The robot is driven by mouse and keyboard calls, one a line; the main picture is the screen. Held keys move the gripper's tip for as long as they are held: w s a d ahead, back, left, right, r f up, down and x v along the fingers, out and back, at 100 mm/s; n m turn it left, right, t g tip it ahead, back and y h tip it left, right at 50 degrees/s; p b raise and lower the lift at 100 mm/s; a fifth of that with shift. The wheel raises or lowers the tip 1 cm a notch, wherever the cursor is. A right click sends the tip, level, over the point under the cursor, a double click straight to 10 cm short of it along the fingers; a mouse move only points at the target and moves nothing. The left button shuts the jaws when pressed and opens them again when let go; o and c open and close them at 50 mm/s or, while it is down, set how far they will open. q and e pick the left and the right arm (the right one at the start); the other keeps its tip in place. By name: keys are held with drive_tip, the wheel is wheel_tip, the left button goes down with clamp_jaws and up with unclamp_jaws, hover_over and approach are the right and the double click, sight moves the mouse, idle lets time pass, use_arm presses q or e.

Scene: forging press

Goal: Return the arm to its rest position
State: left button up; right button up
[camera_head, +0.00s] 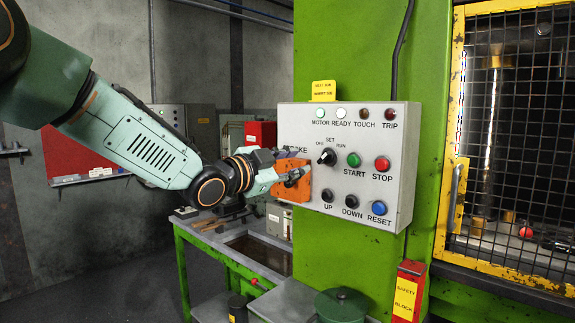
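My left arm comes in from the upper left in the head view. Its gripper (292,178) is in front of the left part of the grey control panel (397,150), near an orange block (290,192). The gripper partly covers the orange block and the panel's left lettering. Whether it touches the panel or the block, and whether its fingers are apart, I cannot tell. My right gripper is not in view.
The panel carries a selector knob (327,157), several buttons and lamps, and the MOTOR and READY lamps look lit. A yellow-framed mesh guard (520,140) stands at right. A green workbench (225,258) is below. A red safety block (408,290) hangs on the press column.

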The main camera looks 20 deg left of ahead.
use_arm(q)
drive_tip(key=shift+v, duration=0.9)
